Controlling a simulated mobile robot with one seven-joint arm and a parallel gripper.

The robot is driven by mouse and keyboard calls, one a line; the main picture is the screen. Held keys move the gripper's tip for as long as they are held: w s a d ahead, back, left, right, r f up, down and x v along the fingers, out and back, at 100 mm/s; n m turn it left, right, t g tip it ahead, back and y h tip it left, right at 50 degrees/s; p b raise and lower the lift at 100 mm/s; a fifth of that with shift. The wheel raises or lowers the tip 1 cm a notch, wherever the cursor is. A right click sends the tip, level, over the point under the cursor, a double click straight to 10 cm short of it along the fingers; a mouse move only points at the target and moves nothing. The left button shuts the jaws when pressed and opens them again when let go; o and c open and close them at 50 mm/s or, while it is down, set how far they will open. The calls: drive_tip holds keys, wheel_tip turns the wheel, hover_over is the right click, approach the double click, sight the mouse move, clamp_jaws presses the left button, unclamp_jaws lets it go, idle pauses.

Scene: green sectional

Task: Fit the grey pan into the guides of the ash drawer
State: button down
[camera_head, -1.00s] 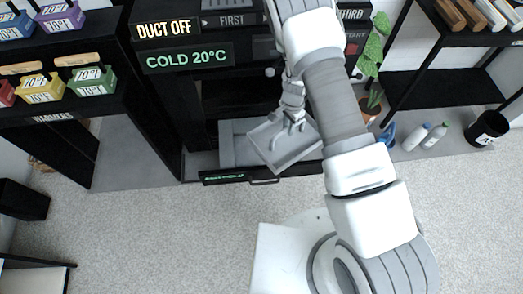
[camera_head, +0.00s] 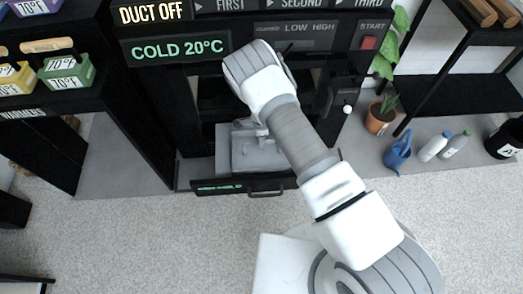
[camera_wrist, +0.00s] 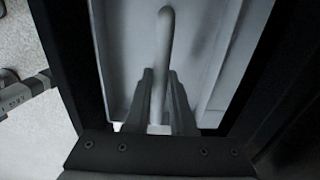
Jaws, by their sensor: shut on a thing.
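The grey pan (camera_head: 268,158) shows behind my arm in the head view, within the outline of the pulled-out ash drawer (camera_head: 222,150). It looks squared up with the drawer. The drawer's black front (camera_head: 218,187) has green lettering and a bar handle. In the wrist view the pan (camera_wrist: 120,60) lies below my gripper (camera_wrist: 159,78). Dark walls run along both sides. My arm hides part of the pan, and I cannot tell whether it sits in the guides.
The black stove (camera_head: 175,90) with its lit signs stands behind the drawer. A potted plant (camera_head: 380,118), a blue watering can (camera_head: 397,153) and white bottles (camera_head: 433,147) stand to the right. The carpet (camera_head: 150,240) in front is clear.

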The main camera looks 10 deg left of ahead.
sight(261, 153)
wheel_tip(261, 153, down, 5)
drive_tip(key=shift+w+r+b, duration=0.1)
drive_tip(key=shift+r+b, duration=0.1)
drive_tip(key=shift+b, duration=0.6)
drive_tip(key=shift+r, duration=0.1)
drive_tip(key=c, duration=0.8)
unclamp_jaws()
drive_tip(key=shift+o, duration=0.2)
wheel_tip(261, 153, up, 12)
drive_tip(key=p, duration=0.4)
